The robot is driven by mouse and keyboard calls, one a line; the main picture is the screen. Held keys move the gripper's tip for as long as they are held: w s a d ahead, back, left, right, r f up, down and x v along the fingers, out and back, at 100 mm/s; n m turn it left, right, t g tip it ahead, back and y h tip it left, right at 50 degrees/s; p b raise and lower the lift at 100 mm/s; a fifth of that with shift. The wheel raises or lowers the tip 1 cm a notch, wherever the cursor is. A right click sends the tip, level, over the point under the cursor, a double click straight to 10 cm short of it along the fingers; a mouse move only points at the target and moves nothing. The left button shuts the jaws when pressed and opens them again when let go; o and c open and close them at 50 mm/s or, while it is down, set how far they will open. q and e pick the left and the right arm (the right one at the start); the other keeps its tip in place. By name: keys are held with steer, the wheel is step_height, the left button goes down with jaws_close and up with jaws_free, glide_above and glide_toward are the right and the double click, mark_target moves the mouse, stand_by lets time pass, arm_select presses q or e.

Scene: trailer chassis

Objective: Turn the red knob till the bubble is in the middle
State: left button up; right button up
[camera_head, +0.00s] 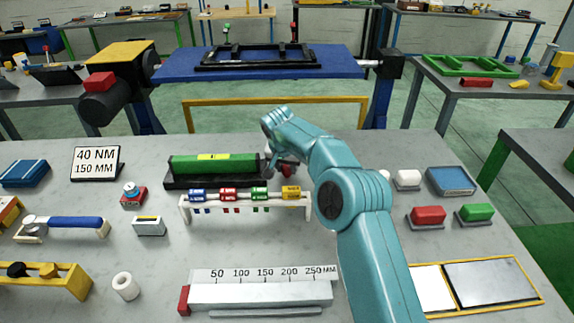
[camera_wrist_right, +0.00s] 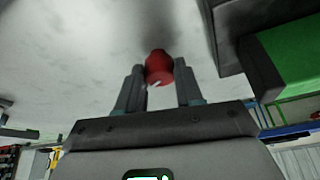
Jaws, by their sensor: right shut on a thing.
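The green spirit level (camera_head: 190,165) lies on a dark base on the grey table, left of my right arm. Its yellow vial window (camera_head: 213,156) faces up; the bubble is too small to make out. My right gripper (camera_head: 285,170) is at the right end of the level, partly hidden by my own teal arm. In the right wrist view, the red knob (camera_wrist_right: 159,67) sits between the two fingers of my right gripper (camera_wrist_right: 158,82), which is shut on it. The green level body (camera_wrist_right: 290,52) shows at the upper right there. My left gripper is not in view.
A rack (camera_head: 245,202) with several coloured pieces stands in front of the level. A ruler block (camera_head: 260,293) lies nearer. A sign (camera_head: 95,163) stands at left; red (camera_head: 428,214) and green (camera_head: 475,212) blocks are right of my arm.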

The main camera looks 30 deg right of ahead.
steer(key=shift+r, duration=0.1)
stand_by(0.4)
steer(key=o, duration=1)
steer(key=v, duration=1.6)
steer(key=shift+a+r, duration=0.1)
steer(key=shift+a, duration=0.05)
